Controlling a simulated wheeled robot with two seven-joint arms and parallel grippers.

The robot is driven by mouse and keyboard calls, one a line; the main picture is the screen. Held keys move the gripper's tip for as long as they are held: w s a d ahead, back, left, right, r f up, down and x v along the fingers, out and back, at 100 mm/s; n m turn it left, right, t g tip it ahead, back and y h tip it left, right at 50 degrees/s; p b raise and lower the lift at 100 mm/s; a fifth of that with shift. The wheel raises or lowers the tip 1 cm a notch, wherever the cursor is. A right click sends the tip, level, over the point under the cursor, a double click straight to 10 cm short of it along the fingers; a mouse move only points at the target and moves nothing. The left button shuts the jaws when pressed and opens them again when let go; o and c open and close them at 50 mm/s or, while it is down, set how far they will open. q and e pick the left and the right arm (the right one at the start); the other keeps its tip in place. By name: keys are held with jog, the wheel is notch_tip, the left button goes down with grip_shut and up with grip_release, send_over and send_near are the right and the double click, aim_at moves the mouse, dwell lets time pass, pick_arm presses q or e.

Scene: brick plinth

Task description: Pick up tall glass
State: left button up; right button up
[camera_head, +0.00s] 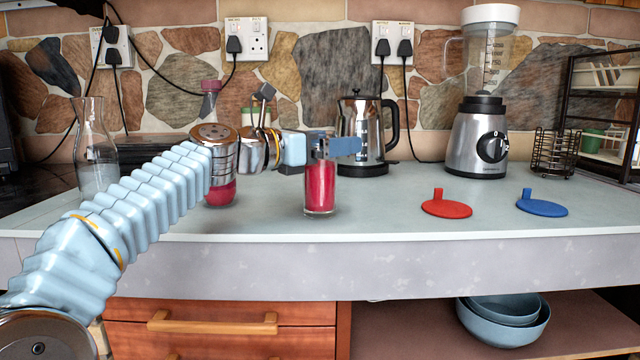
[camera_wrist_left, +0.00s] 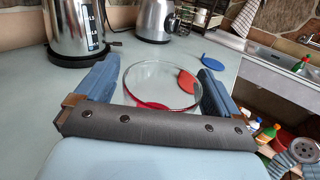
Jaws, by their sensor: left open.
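A tall clear glass (camera_head: 320,190) filled with something red stands upright on the pale counter, near its front edge. My left gripper (camera_head: 340,148) is level with the top of this glass and hides its rim in the head view. In the left wrist view the round glass rim (camera_wrist_left: 150,105) lies between the two open fingers of my left gripper (camera_wrist_left: 155,88). A gap shows on the left side; on the right the finger is close to the rim, and I cannot tell whether it touches. My right gripper is out of view.
A second red-filled vessel (camera_head: 221,192) is partly hidden behind my left arm. A clear carafe (camera_head: 95,150) stands at left. A kettle (camera_head: 362,135) and blender (camera_head: 478,135) stand behind. Red (camera_head: 447,209) and blue (camera_head: 543,208) flat discs lie at right, with clear counter around them.

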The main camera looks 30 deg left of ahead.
pick_arm(q)
grip_shut()
jog(key=shift+r, duration=0.1)
dwell(0.4)
jog(key=shift+r, duration=0.1)
